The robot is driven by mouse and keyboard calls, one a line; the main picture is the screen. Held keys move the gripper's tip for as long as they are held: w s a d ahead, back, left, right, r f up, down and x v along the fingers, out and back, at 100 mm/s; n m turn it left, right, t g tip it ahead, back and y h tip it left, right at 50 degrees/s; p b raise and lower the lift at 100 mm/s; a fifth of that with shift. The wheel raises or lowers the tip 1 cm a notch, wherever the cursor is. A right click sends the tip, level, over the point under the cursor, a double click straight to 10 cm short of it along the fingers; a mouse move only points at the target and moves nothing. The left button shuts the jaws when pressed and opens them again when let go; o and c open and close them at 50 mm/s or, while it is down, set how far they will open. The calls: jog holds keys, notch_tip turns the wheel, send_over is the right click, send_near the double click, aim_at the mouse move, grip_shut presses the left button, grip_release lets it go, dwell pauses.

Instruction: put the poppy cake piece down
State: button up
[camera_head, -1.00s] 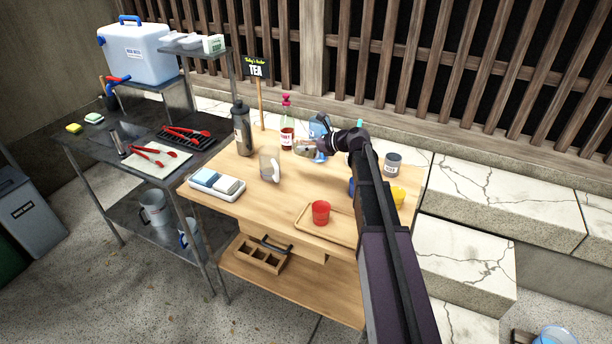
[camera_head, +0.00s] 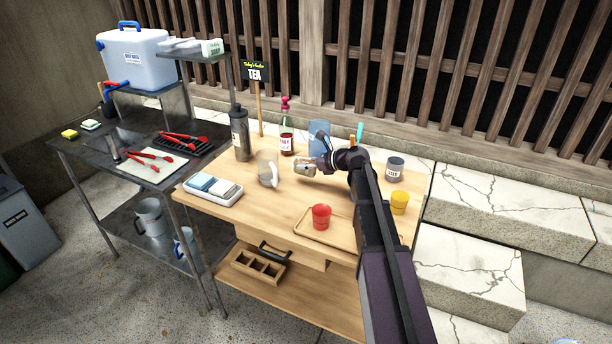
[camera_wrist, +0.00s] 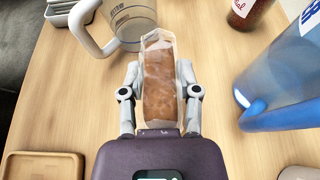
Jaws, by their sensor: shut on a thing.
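The poppy cake piece (camera_wrist: 159,85) is a brown slab in a pale wrapper, seen in the wrist view. My gripper (camera_wrist: 160,88) is shut on it, with one finger on each long side. In the head view my gripper (camera_head: 310,167) is over the back middle of the wooden table (camera_head: 262,218), and the piece is too small to make out well there. The wrist view shows bare table around the piece; whether it touches the wood I cannot tell.
A clear jug (camera_head: 267,168) stands left of my gripper, and a blue pitcher (camera_head: 319,136) behind it. A syrup bottle (camera_head: 287,135) and a dark flask (camera_head: 240,137) stand farther back. A red cup (camera_head: 321,216) is on a wooden tray (camera_head: 300,224); a yellow cup (camera_head: 399,202) is right.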

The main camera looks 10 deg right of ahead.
aim_at(308, 172)
jog(key=shift+f+b, duration=1.85)
jog(key=shift+b, duration=0.05)
jog(key=shift+f, duration=0.2)
jog(key=o, duration=0.7)
jog(key=shift+r, duration=0.25)
jog(key=shift+s+d+r+p, duration=0.25)
jog(key=shift+s+d+p, duration=0.1)
jog(key=shift+d, duration=0.05)
jog(key=p+v, duration=0.4)
jog(key=v, duration=0.6)
jog(key=shift+s+d+r, duration=0.15)
jog(key=shift+s+d, duration=0.05)
jog(key=shift+d, duration=0.1)
